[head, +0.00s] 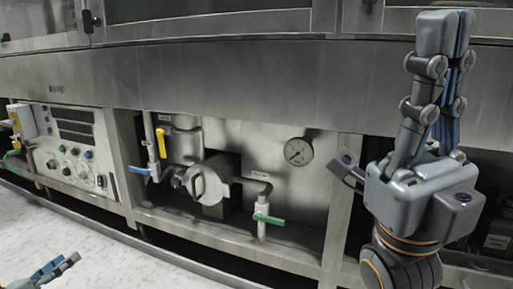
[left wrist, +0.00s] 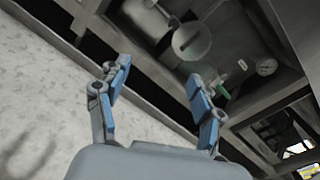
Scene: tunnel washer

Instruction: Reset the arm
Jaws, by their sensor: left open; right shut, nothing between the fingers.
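My right gripper (head: 441,48) stands upright at the right of the head view, fingers pointing up and together, with nothing between them. It is in front of the washer's metal frame. My left gripper (head: 58,268) shows only in part at the bottom left of the head view, low over the pale floor. In the left wrist view my left gripper (left wrist: 161,82) has its two blue-padded fingers wide apart with nothing between them. Its fingers point toward the washer's lower bay.
The washer holds a control panel (head: 70,150), a round pump (head: 208,181), a pressure gauge (head: 298,151), and yellow (head: 161,142), blue (head: 139,170) and green (head: 268,219) valve handles. The pale floor (head: 120,255) in front is clear.

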